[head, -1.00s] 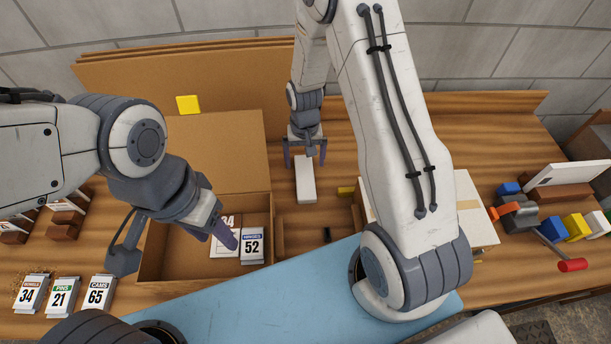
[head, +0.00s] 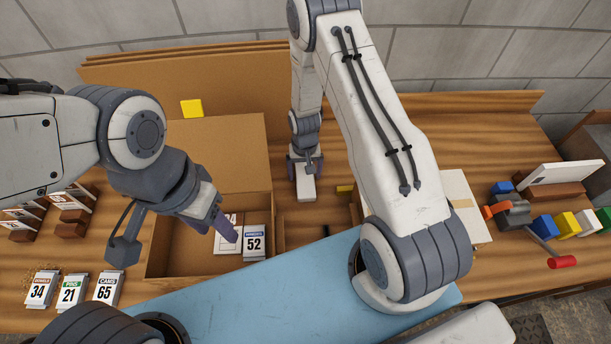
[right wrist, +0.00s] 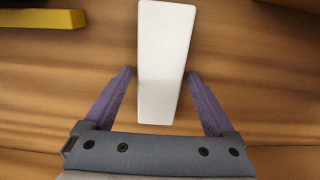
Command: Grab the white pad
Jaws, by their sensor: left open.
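The white pad (head: 306,188) lies on the wooden bench, right of the open cardboard box. My right gripper (head: 305,163) is over its far part and hides some of it. In the right wrist view the pad (right wrist: 165,50) runs between the two open purple fingers of my right gripper (right wrist: 159,72). A gap shows on its left side, and the right fingertip is very close to its edge; I cannot tell whether they touch. My left gripper (head: 222,228) is open over the box, near the card marked 52 (head: 254,243).
The open cardboard box (head: 172,262) holds cards. A yellow piece (head: 345,189) lies right of the pad. Coloured blocks (head: 566,227) and a red-handled tool (head: 562,262) are at the right.

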